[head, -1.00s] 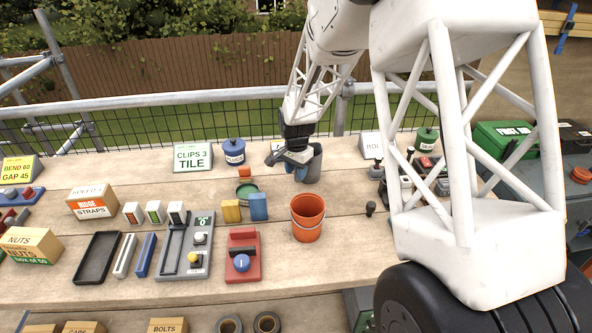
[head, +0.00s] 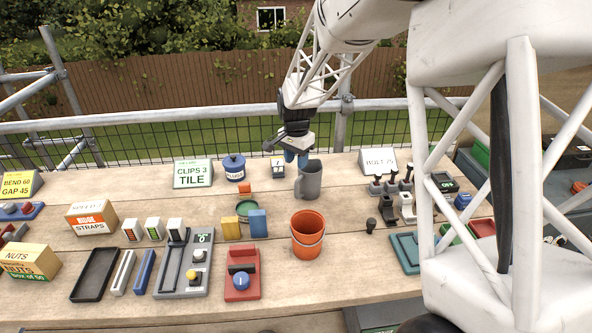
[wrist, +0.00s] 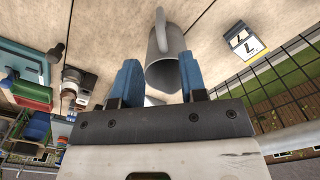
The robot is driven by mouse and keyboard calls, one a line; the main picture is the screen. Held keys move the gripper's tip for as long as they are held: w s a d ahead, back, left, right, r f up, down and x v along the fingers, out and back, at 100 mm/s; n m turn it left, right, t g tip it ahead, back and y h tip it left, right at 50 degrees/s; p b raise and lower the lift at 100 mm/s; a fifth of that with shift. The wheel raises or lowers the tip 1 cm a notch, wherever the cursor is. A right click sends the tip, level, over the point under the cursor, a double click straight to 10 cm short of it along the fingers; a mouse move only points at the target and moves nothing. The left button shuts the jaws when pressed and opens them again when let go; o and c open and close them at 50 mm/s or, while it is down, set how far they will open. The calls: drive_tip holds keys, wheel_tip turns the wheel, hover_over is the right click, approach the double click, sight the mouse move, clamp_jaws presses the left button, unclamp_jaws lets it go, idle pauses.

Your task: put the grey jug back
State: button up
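The grey jug (head: 311,184) stands upright on the wooden bench behind the orange bucket, its handle toward the left. My gripper (head: 297,160) is at the jug's top, by its upper left side. In the wrist view my gripper's blue fingers (wrist: 158,80) are spread apart, with the grey jug (wrist: 163,68) showing beyond and between them. The fingers look empty. Whether a fingertip touches the jug's rim cannot be told.
The orange bucket (head: 307,236) stands in front of the jug. A small card numbered 7 (head: 278,168) is behind it, and the scaffold rail (head: 230,112) runs along the back. Levers (head: 391,182) stand to the right. Blue (head: 258,222) and yellow (head: 231,228) blocks are to the left.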

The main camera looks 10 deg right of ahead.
drive_tip(key=shift+r, duration=0.8)
drive_tip(key=shift+s+r, duration=0.1)
drive_tip(key=s+d+r+n, duration=0.1)
drive_tip(key=s+d+r, duration=0.1)
drive_tip(key=s+r, duration=0.35)
drive_tip(key=s+d+r+n+t, duration=0.1)
drive_tip(key=s+d+r+n, duration=0.1)
drive_tip(key=s, duration=0.6)
drive_tip(key=s+d+r+n, duration=0.1)
drive_tip(key=s+d+r, duration=0.15)
drive_tip(key=s, duration=0.35)
drive_tip(key=s+d+n+t, duration=0.1)
drive_tip(key=s+d+n, duration=0.2)
drive_tip(key=s, duration=2)
drive_tip(key=shift+s+r+n+t, duration=0.3)
drive_tip(key=shift+r+n, duration=0.15)
drive_tip(key=shift+n, duration=0.45)
